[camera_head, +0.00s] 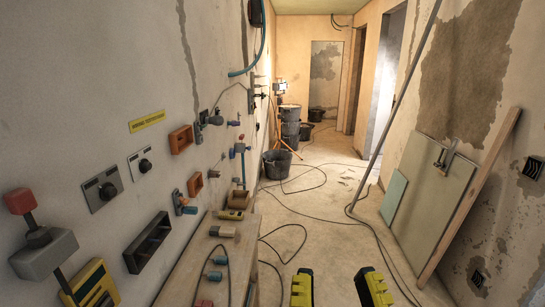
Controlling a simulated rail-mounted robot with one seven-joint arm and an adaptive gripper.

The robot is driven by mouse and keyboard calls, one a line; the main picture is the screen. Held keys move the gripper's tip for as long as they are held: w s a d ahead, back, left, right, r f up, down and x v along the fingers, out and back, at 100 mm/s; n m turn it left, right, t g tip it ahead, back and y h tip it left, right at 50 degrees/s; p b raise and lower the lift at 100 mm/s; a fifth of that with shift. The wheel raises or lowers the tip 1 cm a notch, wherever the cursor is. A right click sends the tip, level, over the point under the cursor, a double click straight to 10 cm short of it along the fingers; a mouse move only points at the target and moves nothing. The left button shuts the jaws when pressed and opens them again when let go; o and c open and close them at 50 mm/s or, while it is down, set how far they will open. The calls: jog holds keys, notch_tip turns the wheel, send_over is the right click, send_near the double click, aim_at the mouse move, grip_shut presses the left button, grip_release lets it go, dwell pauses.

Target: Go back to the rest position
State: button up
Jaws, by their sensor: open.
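My gripper (338,288) shows at the bottom edge, right of centre. Its two yellow-and-black fingers stand well apart, with only bare floor visible between them. It is open and empty. The rest of the arm is out of the frame. Several dark buckets stand down the corridor: a single bucket (277,163) on the floor, a stack (291,122) behind it, and more near the far doorway. The gripper is far from all of them.
A wooden bench (240,260) with small parts runs along the left wall, below mounted switches and boxes. Cables (310,195) snake over the floor. A pole (395,105), boards (432,190) and a plank (470,200) lean at the right. The mid-corridor floor is mostly open.

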notch_tip(320, 180, up, 30)
jog(key=p, duration=2.7)
jog(key=shift+r, duration=0.25)
